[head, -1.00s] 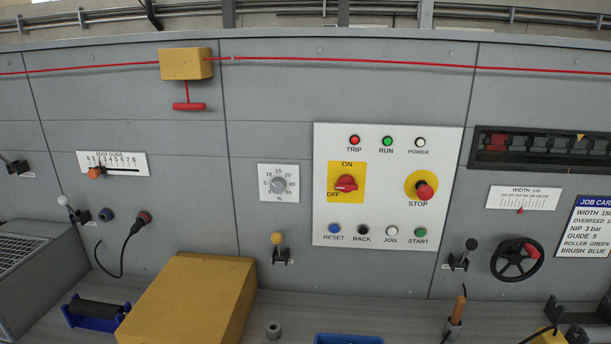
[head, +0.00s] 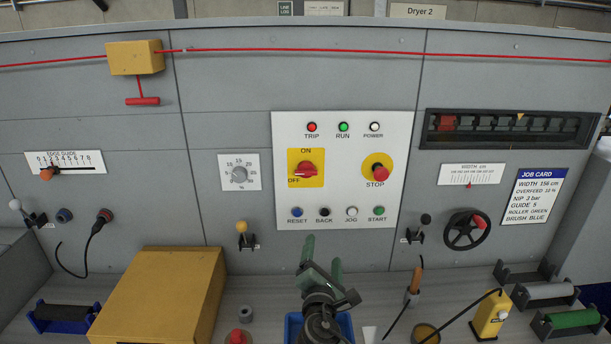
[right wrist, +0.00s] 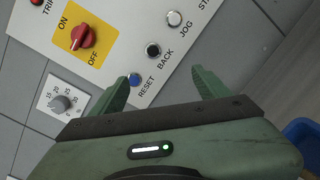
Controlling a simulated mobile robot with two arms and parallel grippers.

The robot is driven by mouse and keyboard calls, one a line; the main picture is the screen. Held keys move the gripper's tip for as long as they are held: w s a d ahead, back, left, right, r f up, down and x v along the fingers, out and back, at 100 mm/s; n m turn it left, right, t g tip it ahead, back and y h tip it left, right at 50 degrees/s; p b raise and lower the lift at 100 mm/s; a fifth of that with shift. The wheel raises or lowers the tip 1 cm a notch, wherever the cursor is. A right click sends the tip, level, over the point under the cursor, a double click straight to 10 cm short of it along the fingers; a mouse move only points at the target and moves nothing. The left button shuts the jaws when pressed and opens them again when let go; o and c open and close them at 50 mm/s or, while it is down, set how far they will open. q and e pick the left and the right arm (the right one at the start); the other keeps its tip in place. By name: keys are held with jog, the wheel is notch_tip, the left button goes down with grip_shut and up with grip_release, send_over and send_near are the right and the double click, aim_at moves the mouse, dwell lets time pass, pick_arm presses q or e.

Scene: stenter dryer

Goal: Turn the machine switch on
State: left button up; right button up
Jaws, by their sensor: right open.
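The machine switch (head: 306,169) is a red rotary knob on a yellow plate marked ON at the top and OFF at lower left, on a white control panel (head: 342,132). Its handle lies roughly level, with its end toward OFF. In the right wrist view the switch (right wrist: 82,37) shows at upper left, beyond the fingertips. My right gripper (head: 322,254) is in front of and below the panel, under the RESET and BACK buttons. Its green fingers are apart with nothing between them, as the right wrist view shows (right wrist: 164,88). It is apart from the switch. My left gripper is out of view.
A red STOP button (head: 380,173) sits right of the switch. A lever with a yellow knob (head: 242,228) stands left of my gripper. A yellow box (head: 160,295) and a blue tray (head: 292,326) are on the bench. A handwheel (head: 466,229) is at right.

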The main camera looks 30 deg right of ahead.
aim_at(306, 174)
jog(key=w+d+r+n+t+p, duration=0.1)
jog(key=w+r+n, duration=0.2)
jog(key=w+r, duration=0.1)
jog(key=w+d+r+n+t+p, duration=0.1)
jog(key=w+r+n+t, duration=0.1)
jog(key=w+r+n, duration=0.2)
jog(key=w+d+r+n+t+p, duration=0.1)
jog(key=w+r+n+t, duration=0.1)
jog(key=w+r, duration=0.3)
jog(key=shift+w+d+r+n, duration=0.1)
jog(key=shift+d+r+n, duration=0.1)
jog(key=shift+r+n, duration=0.25)
jog(key=shift+w+d+r+n, duration=0.1)
jog(key=shift+d+r+n, duration=0.1)
jog(key=shift+r+n, duration=0.25)
jog(key=shift+r, duration=0.1)
jog(key=shift+s+t, duration=0.1)
jog(key=shift+t, duration=0.2)
